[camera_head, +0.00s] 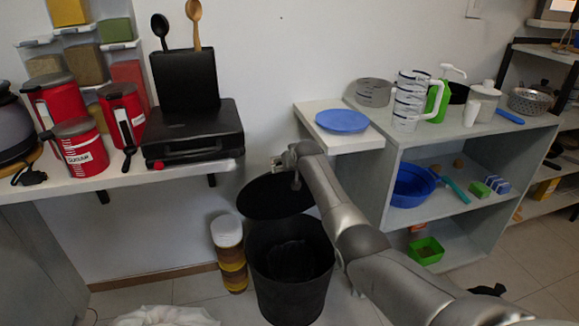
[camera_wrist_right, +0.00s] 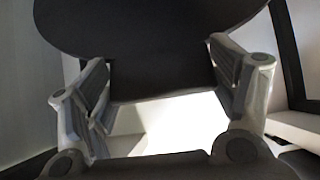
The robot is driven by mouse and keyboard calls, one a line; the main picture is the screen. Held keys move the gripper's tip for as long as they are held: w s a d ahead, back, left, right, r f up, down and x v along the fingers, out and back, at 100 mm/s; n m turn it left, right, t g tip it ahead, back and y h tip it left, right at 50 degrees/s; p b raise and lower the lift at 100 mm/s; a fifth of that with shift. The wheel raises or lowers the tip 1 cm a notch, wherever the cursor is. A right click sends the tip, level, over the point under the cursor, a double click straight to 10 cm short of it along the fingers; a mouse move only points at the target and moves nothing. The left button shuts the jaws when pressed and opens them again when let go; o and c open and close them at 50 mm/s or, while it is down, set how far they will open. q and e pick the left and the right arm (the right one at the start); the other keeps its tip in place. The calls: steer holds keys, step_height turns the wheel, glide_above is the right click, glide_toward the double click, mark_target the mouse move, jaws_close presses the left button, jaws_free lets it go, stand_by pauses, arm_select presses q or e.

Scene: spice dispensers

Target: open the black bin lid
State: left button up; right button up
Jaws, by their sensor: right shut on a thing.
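The black bin (camera_head: 290,280) stands on the floor between the left counter and the shelf unit. Its round black lid (camera_head: 272,196) is raised and tilted above the back of the bin, so the dark inside shows. My right arm reaches in from the lower right, and my right gripper (camera_head: 286,163) is at the lid's upper edge. In the right wrist view the lid (camera_wrist_right: 150,28) fills the top, and a dark part of it lies between the fingers of the gripper (camera_wrist_right: 160,82). The gripper is shut on the lid. My left gripper is not in view.
A stack of round containers (camera_head: 230,255) stands on the floor close to the bin's left. A black case (camera_head: 195,135) lies on the left counter. A blue plate (camera_head: 342,121) lies on the white shelf unit (camera_head: 375,185) at right.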

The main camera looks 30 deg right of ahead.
steer(key=shift+r, duration=0.1)
steer(key=o, duration=1.4)
steer(key=shift+s, duration=0.1)
steer(key=shift+v, duration=3.6)
